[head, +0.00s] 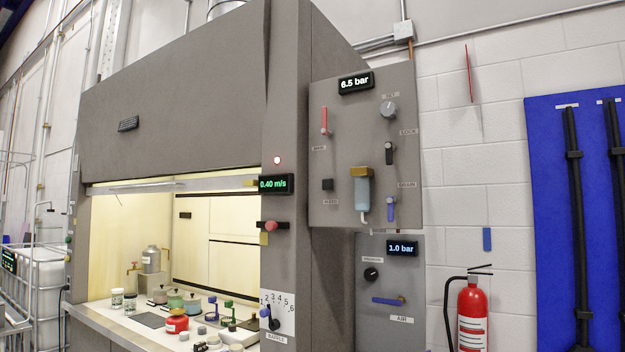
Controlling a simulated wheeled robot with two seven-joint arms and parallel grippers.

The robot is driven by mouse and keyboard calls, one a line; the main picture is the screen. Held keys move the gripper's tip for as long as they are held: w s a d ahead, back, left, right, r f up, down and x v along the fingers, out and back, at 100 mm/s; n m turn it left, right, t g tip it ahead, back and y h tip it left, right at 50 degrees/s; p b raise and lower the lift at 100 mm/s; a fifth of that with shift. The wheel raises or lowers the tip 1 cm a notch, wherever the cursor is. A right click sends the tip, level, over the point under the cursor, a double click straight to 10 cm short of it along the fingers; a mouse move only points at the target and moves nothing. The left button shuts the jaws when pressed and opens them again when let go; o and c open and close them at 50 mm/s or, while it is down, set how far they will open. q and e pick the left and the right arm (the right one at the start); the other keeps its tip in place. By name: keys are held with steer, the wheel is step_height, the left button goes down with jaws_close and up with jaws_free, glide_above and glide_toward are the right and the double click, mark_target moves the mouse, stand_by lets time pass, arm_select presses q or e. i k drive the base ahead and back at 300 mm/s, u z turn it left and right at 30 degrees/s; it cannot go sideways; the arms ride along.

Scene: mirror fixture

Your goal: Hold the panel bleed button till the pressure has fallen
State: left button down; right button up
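The upper grey panel (345,135) is fixed to the right side of the fume hood. The pressure display (356,82) at the panel's top reads 6.5 bar. Neither of my grippers is in view, and nothing touches the button.
The panel also carries a red lever (324,120), a SET knob (388,109), a LOCK switch (390,152), a filter bowl (361,190) and a blue DRAIN lever (391,208). A fire extinguisher (472,315) stands right.

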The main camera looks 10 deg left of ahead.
mark_target(327, 184)
steer(key=z, duration=0.55)
steer(key=i, duration=1.6)
steer(key=u, duration=0.7)
